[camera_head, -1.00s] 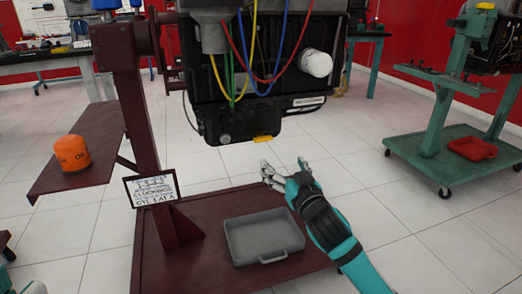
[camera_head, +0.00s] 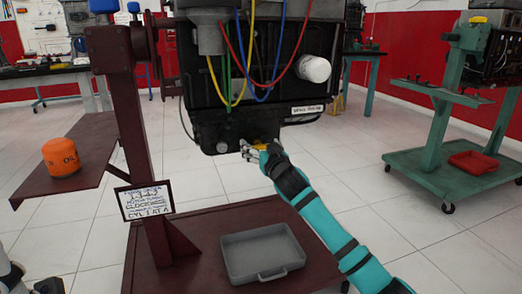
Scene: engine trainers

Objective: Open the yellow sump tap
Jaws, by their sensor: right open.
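The yellow sump tap (camera_head: 262,145) is on the underside of the black engine (camera_head: 228,131), partly hidden by my gripper. My right gripper (camera_head: 246,148) is open, its fingers at the tap's left end and just below the sump. I cannot tell whether the fingers touch the tap. Below, a grey drain tray (camera_head: 240,275) with a handle lies on the dark red base of the stand. My left gripper does not show; only a bit of my left arm is at the lower left corner.
An orange oil filter (camera_head: 61,158) stands on the dark red side shelf (camera_head: 88,140). A sign (camera_head: 145,201) hangs on the stand's post. Coloured hoses and a white filter (camera_head: 313,69) are on the engine's front. A green trolley (camera_head: 440,178) with a red tray is at right.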

